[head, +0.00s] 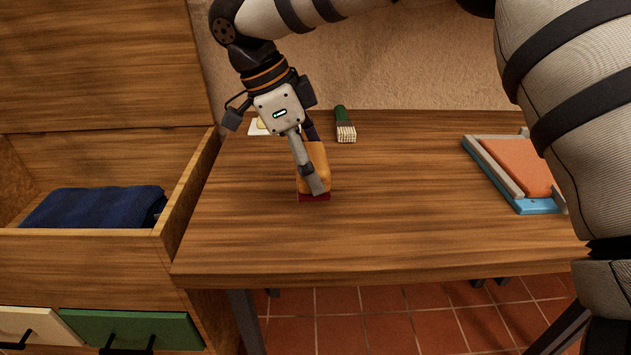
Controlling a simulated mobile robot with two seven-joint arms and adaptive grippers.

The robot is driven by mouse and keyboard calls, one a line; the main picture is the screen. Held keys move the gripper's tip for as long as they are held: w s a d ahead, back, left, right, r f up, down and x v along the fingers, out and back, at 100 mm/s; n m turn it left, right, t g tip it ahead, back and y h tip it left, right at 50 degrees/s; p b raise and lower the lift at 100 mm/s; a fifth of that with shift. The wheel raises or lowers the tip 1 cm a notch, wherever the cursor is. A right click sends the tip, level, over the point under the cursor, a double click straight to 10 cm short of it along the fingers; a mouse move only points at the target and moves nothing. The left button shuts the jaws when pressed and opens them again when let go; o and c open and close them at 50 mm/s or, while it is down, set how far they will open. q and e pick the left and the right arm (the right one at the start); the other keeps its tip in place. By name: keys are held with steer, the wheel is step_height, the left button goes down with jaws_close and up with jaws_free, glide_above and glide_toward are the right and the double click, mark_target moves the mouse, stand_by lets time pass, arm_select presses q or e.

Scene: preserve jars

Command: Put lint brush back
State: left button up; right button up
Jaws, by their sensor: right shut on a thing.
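A block with an orange-brown body and a dark red underside, which looks like the lint brush (316,161), is at the middle of the wooden table (420,235). My right gripper (312,180) comes down over it from above and is shut on it. The gripper hides part of its body. The red underside is at or just above the tabletop; I cannot tell which. My left gripper is not in view.
An open wooden drawer (186,190) holding a folded navy cloth (95,207) is left of the table. A green-handled brush (344,125) and a small white item (257,127) lie behind the gripper. An orange-and-blue tray-like item (515,165) is at right. The table's front is clear.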

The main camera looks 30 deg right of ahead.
steer(key=f, duration=0.1)
steer(key=d+f, duration=0.1)
steer(key=f, duration=0.2)
steer(key=shift+w+d, duration=0.35)
steer(key=shift+w, duration=0.05)
steer(key=shift+f, duration=0.3)
steer(key=shift+f, duration=0.2)
steer(key=o, duration=1)
steer(key=shift+o, duration=0.2)
steer(key=shift+f, duration=0.1)
steer(key=b+v, duration=0.1)
steer(key=v, duration=1.1)
steer(key=shift+r, duration=0.2)
